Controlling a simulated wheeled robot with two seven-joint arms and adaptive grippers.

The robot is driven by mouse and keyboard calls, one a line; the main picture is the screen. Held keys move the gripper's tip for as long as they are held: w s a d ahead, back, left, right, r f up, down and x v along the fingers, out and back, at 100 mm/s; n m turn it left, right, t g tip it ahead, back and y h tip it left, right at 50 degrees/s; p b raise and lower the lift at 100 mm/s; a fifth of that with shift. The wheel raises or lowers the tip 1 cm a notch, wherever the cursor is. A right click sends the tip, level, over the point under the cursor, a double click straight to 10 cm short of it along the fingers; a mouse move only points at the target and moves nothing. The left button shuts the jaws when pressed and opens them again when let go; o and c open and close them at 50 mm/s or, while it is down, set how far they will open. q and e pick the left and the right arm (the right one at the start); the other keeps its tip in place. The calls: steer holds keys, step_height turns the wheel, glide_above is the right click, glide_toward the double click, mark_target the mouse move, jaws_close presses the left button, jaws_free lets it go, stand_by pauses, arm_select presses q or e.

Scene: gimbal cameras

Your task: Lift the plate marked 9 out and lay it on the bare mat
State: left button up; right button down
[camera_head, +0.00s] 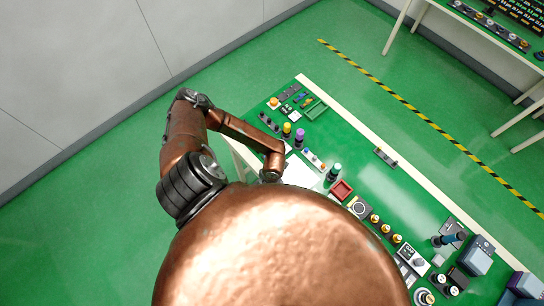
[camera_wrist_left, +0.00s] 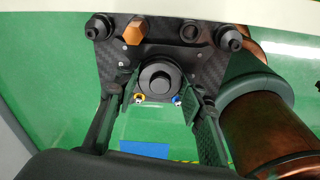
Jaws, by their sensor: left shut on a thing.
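My left arm comes in from the left in the head view, and its gripper (camera_head: 269,176) is low over the near left table edge, small and partly hidden. In the left wrist view the fingers of my left gripper (camera_wrist_left: 158,140) stand apart, shut on a dark thing (camera_wrist_left: 125,166) at the bottom edge. I cannot make out what it is, and no mark shows on it. A pale flat area (camera_head: 300,171) beside the gripper may be a mat; I cannot tell. No plate marked 9 is readable. My right gripper is out of view.
My copper body covers the lower middle.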

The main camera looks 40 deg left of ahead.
arm_select(q)
steer(key=s, duration=0.8)
steer(key=shift+s+a, duration=0.35)
stand_by(0.4)
steer(key=w+m+b, duration=0.1)
steer(key=w+m, duration=0.1)
steer(key=w, duration=0.1)
steer(key=w+d+m+b, duration=0.1)
steer(key=w+m+b, duration=0.1)
steer(key=w, duration=0.1)
steer(key=w+m+b, duration=0.1)
steer(key=w+b, duration=0.1)
steer(key=w, duration=0.1)
steer(key=shift+d+r+m+y, duration=0.1)
steer(key=shift+d+m+y, duration=0.05)
steer(key=shift+m+y, duration=0.2)
steer(key=w+d+r+m+t+b, duration=0.1)
steer(key=w+r+m+b, duration=0.3)
steer(key=m, duration=0.5)
steer(key=w+d+r+m+t+b, duration=0.1)
steer(key=w+d+r+m+b, duration=0.3)
steer(key=w+m+b, duration=0.3)
steer(key=w+d+r+m+h+b, duration=0.1)
steer(key=w+r+m+b, duration=0.3)
steer(key=m, duration=0.7)
steer(key=shift+w+d+r+t+b, duration=0.2)
steer(key=shift+w+d+t+b, duration=0.35)
steer(key=shift+w+b, duration=1.05)
